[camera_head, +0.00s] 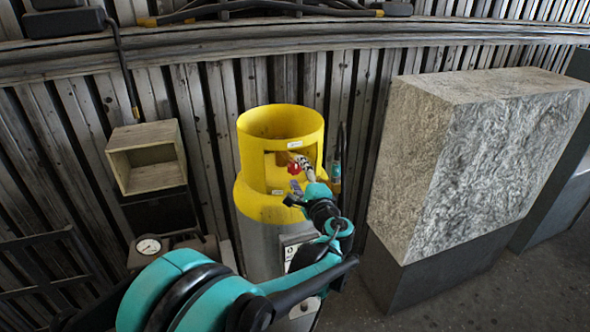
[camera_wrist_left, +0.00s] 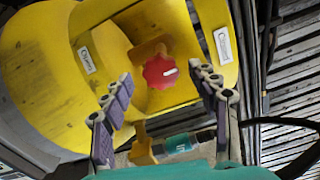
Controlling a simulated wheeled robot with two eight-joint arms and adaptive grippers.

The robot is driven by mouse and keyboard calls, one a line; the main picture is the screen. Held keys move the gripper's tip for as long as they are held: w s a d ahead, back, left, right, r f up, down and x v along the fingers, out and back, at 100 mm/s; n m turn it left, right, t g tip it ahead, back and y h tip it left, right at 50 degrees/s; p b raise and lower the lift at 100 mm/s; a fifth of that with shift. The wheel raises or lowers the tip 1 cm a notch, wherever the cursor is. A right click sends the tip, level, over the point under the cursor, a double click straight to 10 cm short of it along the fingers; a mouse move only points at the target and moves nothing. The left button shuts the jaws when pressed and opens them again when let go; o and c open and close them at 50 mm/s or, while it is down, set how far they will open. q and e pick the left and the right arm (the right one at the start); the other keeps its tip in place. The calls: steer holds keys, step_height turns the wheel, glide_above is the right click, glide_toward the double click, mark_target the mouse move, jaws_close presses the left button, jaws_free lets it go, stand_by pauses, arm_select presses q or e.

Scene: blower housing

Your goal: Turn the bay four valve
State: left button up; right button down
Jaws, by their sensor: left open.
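The red valve knob (camera_wrist_left: 160,71) sits inside the opening of the yellow collar (camera_wrist_left: 60,70), with a white mark on its face. In the head view the red knob (camera_head: 294,168) shows small within the collar (camera_head: 280,122) on top of a grey cylinder (camera_head: 262,248). My left gripper (camera_wrist_left: 158,88) is open, its fingers apart on either side of the knob in the wrist view, and the knob appears beyond the fingertips. In the head view my left gripper (camera_head: 296,190) is at the collar's opening. I see no contact with the knob. My right gripper is not in view.
A large stone block (camera_head: 470,150) on a dark base stands right of the cylinder. A small wooden box (camera_head: 147,158) and a round gauge (camera_head: 148,246) are at the left. A teal fitting (camera_wrist_left: 178,144) and a dark hose (camera_wrist_left: 285,123) are close to the gripper.

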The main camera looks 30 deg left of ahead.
arm_select(q)
steer(key=v, duration=0.9)
steer(key=shift+a, duration=0.1)
steer(key=s+f+n+g+h+b, duration=0.3)
steer(key=s+f+n+h+b, duration=0.45)
steer(key=f, duration=0.75)
steer(key=s+d+f+n+g+h+b, duration=0.1)
steer(key=s+d+f+n+h+b, duration=0.2)
steer(key=s+d+f, duration=0.8)
steer(key=s+f+h+b, duration=0.1)
steer(key=f+h+b, duration=0.1)
steer(key=h, duration=0.1)
steer(key=shift+s+d, duration=0.2)
steer(key=shift+s, duration=0.05)
